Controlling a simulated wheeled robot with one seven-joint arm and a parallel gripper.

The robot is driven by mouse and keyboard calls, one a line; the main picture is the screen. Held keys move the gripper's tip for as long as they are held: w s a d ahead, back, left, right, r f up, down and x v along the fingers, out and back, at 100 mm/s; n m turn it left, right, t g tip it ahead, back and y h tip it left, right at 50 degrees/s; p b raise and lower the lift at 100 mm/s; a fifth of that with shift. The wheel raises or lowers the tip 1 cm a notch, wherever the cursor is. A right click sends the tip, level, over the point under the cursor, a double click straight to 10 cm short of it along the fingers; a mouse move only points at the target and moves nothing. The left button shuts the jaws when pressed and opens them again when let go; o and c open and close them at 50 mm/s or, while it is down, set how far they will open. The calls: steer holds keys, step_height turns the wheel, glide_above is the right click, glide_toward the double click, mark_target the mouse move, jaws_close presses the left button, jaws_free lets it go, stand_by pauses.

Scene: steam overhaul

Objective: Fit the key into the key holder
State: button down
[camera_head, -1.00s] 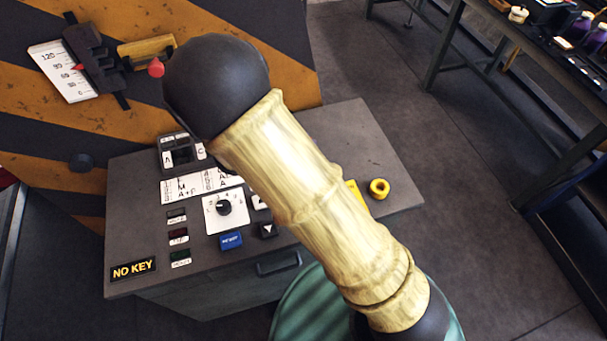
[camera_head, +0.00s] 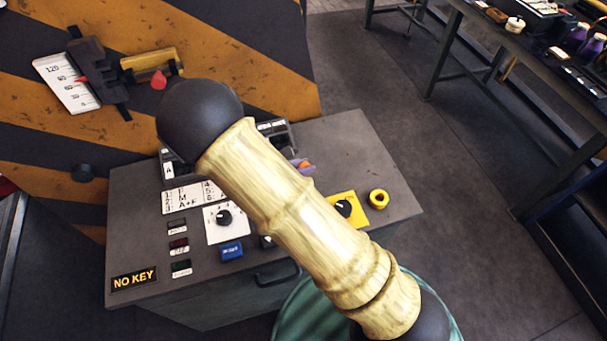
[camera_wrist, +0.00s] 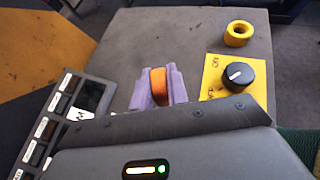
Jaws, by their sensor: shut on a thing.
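My gripper (camera_wrist: 158,88) has purple fingers, shut on an orange piece (camera_wrist: 158,84), which looks like the key. In the head view a bit of the orange piece (camera_head: 303,166) and a purple finger show just past my arm, over the grey console. The rest of the gripper is hidden behind the arm. A yellow ring-like socket (camera_head: 378,199) with a dark hole, seemingly the key holder, stands at the console's right corner. In the wrist view the socket (camera_wrist: 239,34) is up and right of the fingers, apart from them.
The grey console (camera_head: 365,150) carries a yellow plate with a black knob (camera_head: 344,208), a white dial (camera_head: 223,217), a blue button (camera_head: 231,251) and a "NO KEY" sign (camera_head: 134,279). A dark display box (camera_wrist: 65,110) stands left of the fingers. The console's far right top is bare.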

steer(key=shift+f+p, duration=0.4)
steer(key=shift+f, duration=1.6)
steer(key=shift+f, duration=0.3)
steer(key=c, duration=1.4)
jaws_free()
steer(key=shift+w, duration=0.1)
steer(key=shift+o, duration=0.2)
steer(key=shift+a, duration=0.1)
steer(key=shift+r, duration=0.1)
